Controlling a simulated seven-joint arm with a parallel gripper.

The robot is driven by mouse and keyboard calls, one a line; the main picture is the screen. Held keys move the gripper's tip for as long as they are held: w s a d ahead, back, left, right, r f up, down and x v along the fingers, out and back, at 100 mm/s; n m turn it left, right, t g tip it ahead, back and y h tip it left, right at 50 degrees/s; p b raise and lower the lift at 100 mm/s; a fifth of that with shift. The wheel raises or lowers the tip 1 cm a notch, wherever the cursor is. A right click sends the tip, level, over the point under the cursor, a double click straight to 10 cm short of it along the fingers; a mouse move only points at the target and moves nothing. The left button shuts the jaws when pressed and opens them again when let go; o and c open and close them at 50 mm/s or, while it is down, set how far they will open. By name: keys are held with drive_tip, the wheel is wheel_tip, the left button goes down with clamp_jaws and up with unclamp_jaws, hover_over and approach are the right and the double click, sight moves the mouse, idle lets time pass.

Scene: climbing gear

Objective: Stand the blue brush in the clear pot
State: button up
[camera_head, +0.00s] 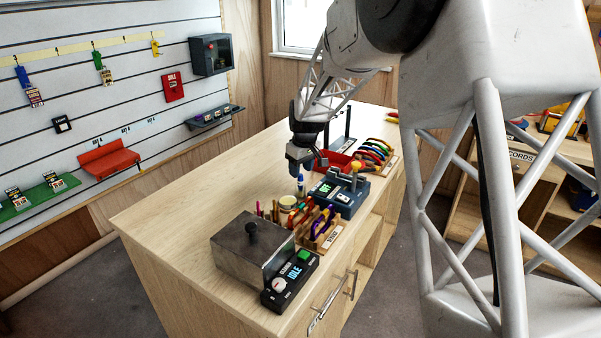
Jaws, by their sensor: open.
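My gripper (305,168) points down over the bench. It is open. A slim upright item with a blue body (300,186), which looks like the blue brush, stands just below the fingers; whether they touch it is too small to tell. A small pale round vessel (287,203), perhaps the clear pot, sits just in front and to the left of the blue item. Whether the blue item's foot is in or behind this vessel cannot be told.
A grey metal box (245,250) with a black knob and a control unit reading IDLE (291,280) stand at the front. A wooden rack (322,236) of coloured gear and a dark blue device (341,195) crowd the right. The bench's left side (185,205) is clear.

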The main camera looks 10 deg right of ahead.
drive_tip(key=shift+s+d+r, duration=0.1)
drive_tip(key=shift+s+r, duration=0.05)
drive_tip(key=shift+r, duration=1.3)
drive_tip(key=shift+s+d+r, duration=0.1)
drive_tip(key=shift+s+r, duration=0.05)
drive_tip(key=shift+r, duration=1.25)
drive_tip(key=shift+s, duration=0.1)
drive_tip(key=s+a+r+m, duration=0.15)
drive_tip(key=s+r, duration=0.25)
drive_tip(key=s, duration=0.8)
drive_tip(key=s+r+m, duration=0.2)
drive_tip(key=s+r, duration=0.2)
drive_tip(key=s, duration=0.9)
drive_tip(key=s+f+m, duration=0.1)
drive_tip(key=s, duration=1)
drive_tip(key=s+f+m+t+h, duration=0.1)
drive_tip(key=s+f, duration=0.1)
drive_tip(key=s, duration=0.9)
drive_tip(key=shift+s+f+m, duration=0.25)
drive_tip(key=shift+s+m, duration=0.05)
drive_tip(key=shift+m, duration=0.05)
